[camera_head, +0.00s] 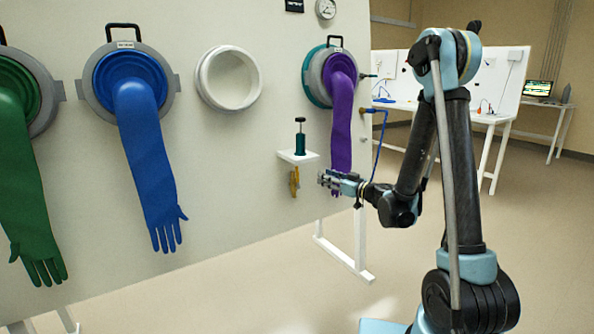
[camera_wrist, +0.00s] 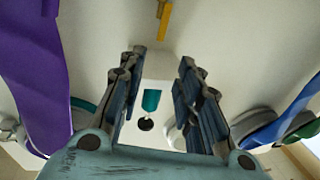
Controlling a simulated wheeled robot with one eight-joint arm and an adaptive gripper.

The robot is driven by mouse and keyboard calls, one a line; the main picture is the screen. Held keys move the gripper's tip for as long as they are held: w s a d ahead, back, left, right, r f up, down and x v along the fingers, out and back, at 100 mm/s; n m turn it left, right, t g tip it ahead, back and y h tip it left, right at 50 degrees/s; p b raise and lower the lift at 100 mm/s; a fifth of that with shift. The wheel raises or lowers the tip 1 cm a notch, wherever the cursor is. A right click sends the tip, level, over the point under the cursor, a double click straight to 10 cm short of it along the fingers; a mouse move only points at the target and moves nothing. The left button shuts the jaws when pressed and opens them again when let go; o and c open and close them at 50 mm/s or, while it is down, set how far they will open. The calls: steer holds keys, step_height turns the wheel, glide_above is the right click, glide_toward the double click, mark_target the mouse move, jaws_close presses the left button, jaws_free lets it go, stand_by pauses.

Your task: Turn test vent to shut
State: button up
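A yellow lever (camera_head: 294,182) hangs down below a small white shelf on the glovebox wall; it also shows at the top of the wrist view (camera_wrist: 164,20). No readable label tells me whether it is the test vent. A teal hand pump (camera_head: 300,144) with a black knob stands on the shelf, and it shows between my fingers in the wrist view (camera_wrist: 151,100). My gripper (camera_head: 325,180) is right of the lever, apart from it. In the wrist view its fingers (camera_wrist: 161,62) are spread, with nothing held.
A purple glove (camera_head: 341,120) hangs close beside my gripper. A blue glove (camera_head: 150,170) and a green glove (camera_head: 32,205) hang farther left. A blue hose (camera_head: 380,145) hangs behind my arm. The floor below is clear.

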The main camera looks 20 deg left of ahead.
mark_target(297, 167)
steer(key=x, duration=1.7)
steer(key=shift+w+a, duration=0.1)
steer(key=shift+a, duration=0.05)
steer(key=shift+c, duration=0.6)
jaws_close()
